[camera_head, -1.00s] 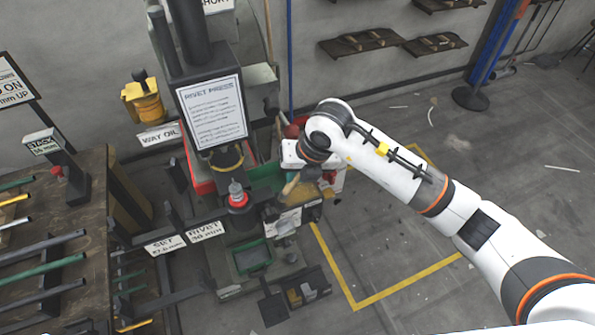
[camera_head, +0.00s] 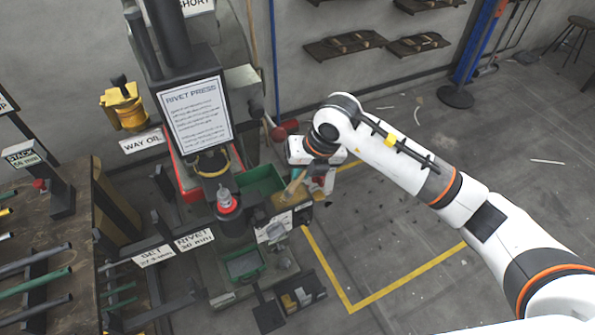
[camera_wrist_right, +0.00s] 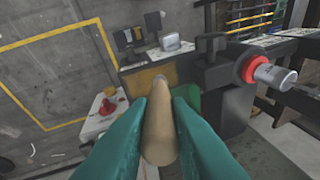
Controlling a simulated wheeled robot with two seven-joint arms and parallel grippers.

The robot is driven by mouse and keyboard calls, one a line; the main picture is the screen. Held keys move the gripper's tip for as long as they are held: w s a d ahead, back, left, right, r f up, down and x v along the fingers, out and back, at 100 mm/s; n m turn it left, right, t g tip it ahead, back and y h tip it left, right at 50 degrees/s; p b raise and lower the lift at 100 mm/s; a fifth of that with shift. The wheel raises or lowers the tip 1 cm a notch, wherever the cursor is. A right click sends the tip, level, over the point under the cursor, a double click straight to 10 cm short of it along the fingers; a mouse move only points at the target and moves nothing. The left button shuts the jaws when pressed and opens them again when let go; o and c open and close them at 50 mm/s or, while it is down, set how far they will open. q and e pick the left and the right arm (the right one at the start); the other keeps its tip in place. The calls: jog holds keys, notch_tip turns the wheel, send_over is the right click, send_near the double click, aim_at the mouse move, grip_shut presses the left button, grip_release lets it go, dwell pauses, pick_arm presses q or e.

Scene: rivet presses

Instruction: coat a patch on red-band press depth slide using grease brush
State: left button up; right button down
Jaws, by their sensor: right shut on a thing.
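The rivet press (camera_head: 195,110) stands at left of centre in the head view, with a red band (camera_head: 226,207) around its lower post. The red band also shows in the wrist view (camera_wrist_right: 250,69). My right gripper (camera_head: 298,176) is beside the press's right side, shut on the tan handle of the grease brush (camera_wrist_right: 159,125). The handle points toward a tan block (camera_wrist_right: 150,76) on the press. The brush's tip is hidden, so I cannot tell whether it touches. I cannot tell which surface is the depth slide. My left gripper is not in view.
A green tray (camera_head: 244,265) and a dark bin (camera_head: 300,292) sit low by the press. A wooden bench with rods (camera_head: 40,210) stands at left. Floor at right is open, with a yellow line (camera_head: 410,270).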

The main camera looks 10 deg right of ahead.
jog(key=shift+w+d+b, duration=0.95)
jog(key=shift+d, duration=2.1)
jog(key=s+a+b, duration=0.1)
jog(key=s+a, duration=0.2)
jog(key=a, duration=0.7)
jog(key=shift+s, duration=0.1)
notch_tip(320, 180, up, 6)
jog(key=p, duration=0.3)
